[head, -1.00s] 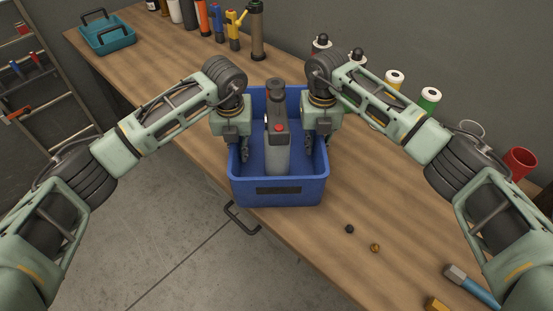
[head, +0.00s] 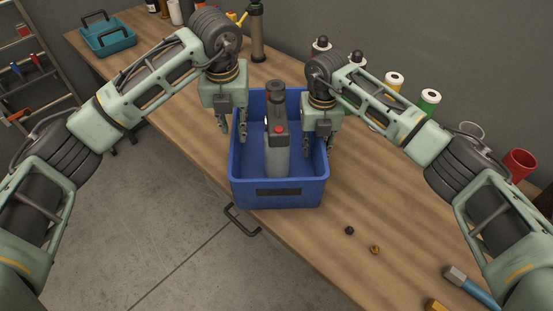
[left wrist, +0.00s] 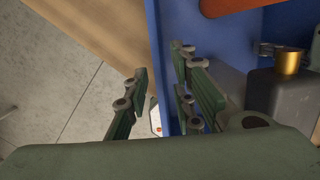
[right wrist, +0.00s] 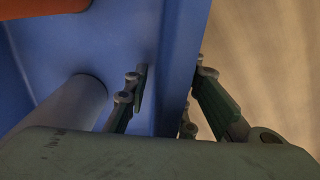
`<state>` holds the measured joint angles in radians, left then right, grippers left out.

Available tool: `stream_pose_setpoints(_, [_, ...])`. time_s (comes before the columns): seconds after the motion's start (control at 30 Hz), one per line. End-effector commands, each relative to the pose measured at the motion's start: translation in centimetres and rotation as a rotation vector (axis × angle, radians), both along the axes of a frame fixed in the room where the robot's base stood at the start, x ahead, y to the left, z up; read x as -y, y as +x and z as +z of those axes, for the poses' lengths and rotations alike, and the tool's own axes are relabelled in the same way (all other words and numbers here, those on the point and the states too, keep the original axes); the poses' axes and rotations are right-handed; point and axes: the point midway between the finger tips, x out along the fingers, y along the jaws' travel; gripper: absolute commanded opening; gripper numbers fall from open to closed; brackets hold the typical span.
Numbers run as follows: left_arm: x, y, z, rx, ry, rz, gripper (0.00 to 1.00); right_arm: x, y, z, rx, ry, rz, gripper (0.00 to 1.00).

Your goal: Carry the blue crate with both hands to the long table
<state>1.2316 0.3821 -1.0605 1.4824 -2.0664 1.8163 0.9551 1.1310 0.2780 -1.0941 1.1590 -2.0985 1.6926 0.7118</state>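The blue crate (head: 290,197) sits on the long wooden table (head: 300,235), by its front edge. My left gripper (head: 234,134) is open at the crate's left wall. In the left wrist view its fingers (left wrist: 160,95) are on either side of the blue wall (left wrist: 166,60), with a gap. My right gripper (head: 316,146) is open at the right wall. In the right wrist view its fingers (right wrist: 175,95) stand on either side of that wall (right wrist: 190,40).
A teal tray (head: 108,38) stands at the table's far left. Bottles and spools (head: 430,100) line the back, with a red cup (head: 519,162) at right. A shelf rack (head: 35,70) stands left.

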Motion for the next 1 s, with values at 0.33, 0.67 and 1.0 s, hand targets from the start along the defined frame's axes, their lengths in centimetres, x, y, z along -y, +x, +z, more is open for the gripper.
stream_pose_setpoints(0.33, [0.0,-0.3,1.7,0.000,0.000,-0.001,0.23,0.0,0.1,2.0,0.004,0.000,0.000,0.23])
stream_pose_setpoints(0.67, [0.0,-0.3,1.6,-0.001,0.000,-0.001,0.23,0.0,0.1,9.0,0.004,0.001,0.000,0.23])
stream_pose_setpoints(1.0, [0.0,-0.3,1.6,-0.001,0.000,-0.001,0.23,0.0,0.0,12.0,0.000,0.000,0.000,0.23])
